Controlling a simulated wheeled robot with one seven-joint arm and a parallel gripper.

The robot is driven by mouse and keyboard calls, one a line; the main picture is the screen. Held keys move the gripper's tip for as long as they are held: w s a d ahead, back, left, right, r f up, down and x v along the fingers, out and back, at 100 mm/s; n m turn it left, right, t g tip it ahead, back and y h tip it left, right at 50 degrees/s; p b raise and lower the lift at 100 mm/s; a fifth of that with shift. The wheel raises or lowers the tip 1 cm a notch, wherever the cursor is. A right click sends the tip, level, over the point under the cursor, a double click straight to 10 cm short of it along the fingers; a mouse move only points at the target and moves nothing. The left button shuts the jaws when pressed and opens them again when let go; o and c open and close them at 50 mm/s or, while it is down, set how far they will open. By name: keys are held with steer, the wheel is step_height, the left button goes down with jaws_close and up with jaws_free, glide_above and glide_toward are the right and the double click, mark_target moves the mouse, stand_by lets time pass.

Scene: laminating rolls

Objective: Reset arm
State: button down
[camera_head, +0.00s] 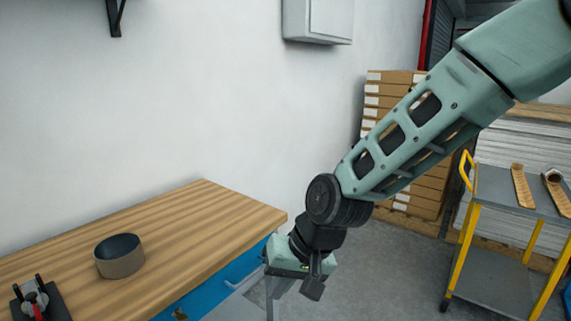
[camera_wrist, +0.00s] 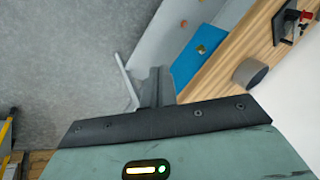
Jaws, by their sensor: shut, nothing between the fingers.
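My gripper (camera_head: 313,287) hangs at the lower end of my green arm in the head view, just right of the wooden workbench's front corner and apart from it. In the wrist view its fingers (camera_wrist: 158,85) are together with nothing between them, over bare floor beside the bench. The wooden workbench (camera_head: 190,221) fills the lower left, and its top also shows in the wrist view (camera_wrist: 228,52). A brown roll ring with a dark inside (camera_head: 120,262) stands on it, seen too in the wrist view (camera_wrist: 251,74).
A black tool with red parts (camera_head: 38,298) sits at the bench's left. A yellow-framed cart (camera_head: 497,190) stands at the right with long brown pieces on top. Stacked boxes (camera_head: 410,200) stand behind my arm. Grey floor (camera_head: 395,260) between bench and cart is clear.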

steer(key=s+d+r+n+h, duration=0.2)
steer(key=s+d, duration=0.5)
steer(key=s, duration=0.2)
steer(key=s+d+r+n+g+h, duration=0.1)
steer(key=s+d+r+n+h, duration=0.1)
steer(key=s+d, duration=0.6)
steer(key=shift+s+d+r+n, duration=0.25)
steer(key=shift+s+n, duration=0.25)
steer(key=shift+s, duration=0.6)
